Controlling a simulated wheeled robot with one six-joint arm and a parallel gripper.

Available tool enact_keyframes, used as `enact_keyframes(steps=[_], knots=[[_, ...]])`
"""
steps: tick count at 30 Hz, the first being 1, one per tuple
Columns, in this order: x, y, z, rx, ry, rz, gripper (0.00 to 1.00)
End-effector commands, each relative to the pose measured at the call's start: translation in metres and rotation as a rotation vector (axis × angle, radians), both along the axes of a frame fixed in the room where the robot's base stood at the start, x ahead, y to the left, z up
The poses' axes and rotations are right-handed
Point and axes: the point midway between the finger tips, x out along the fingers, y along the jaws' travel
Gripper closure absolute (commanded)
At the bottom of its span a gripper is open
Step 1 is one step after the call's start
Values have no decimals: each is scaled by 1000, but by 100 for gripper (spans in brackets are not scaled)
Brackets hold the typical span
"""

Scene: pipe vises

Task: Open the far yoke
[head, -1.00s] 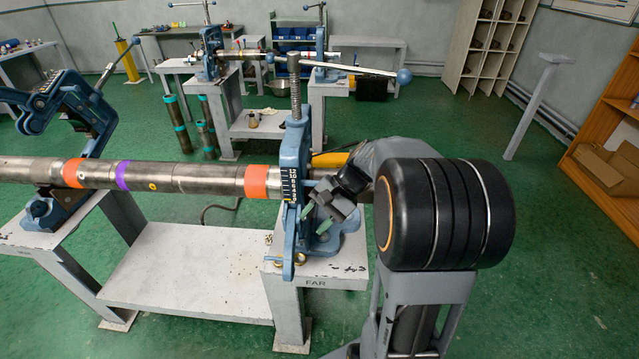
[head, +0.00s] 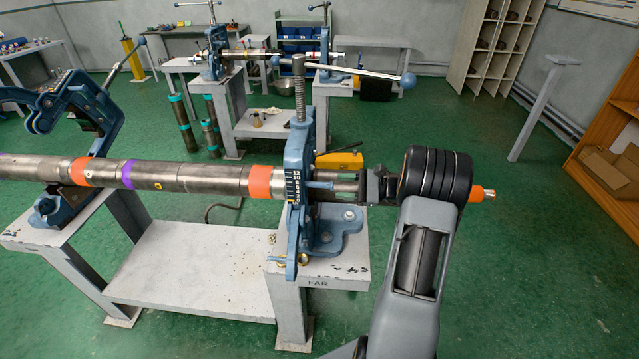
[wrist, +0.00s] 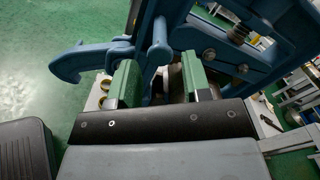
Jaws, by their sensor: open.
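The far vise, on the stand marked FAR, has its blue yoke (head: 298,152) upright and closed over the pipe (head: 210,178). A threaded screw and long handle bar top it. A short blue peg (head: 322,186) sticks out of the yoke's side toward my gripper. My gripper (wrist: 160,82) is open, with green finger pads apart. In the wrist view a rounded blue lug (wrist: 158,45) shows just beyond and between the pads; I cannot tell whether they touch it. A blue hook-shaped latch (wrist: 85,62) lies left of it. In the head view my wrist partly hides the fingers.
The other vise (head: 85,105) at left has its yoke tilted open. The pipe spans both stands, its orange end (head: 484,193) past my wrist. The handle bar (head: 350,70) reaches right above my arm.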

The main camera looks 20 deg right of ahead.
Motion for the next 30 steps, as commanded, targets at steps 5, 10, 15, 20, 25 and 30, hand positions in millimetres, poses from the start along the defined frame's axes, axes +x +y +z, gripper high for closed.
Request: enact_keyframes(steps=[5, 10, 15, 20, 25, 30], knots=[[16, 29, 2, 0, 1, 5, 56], [26, 48, 1, 0, 1, 3, 56], [33, 59, 0, -1, 2, 2, 56], [35, 63, 0, 0, 1, 2, 56], [35, 63, 0, -1, 1, 2, 56], [35, 62, 0, -2, 1, 1, 65]])
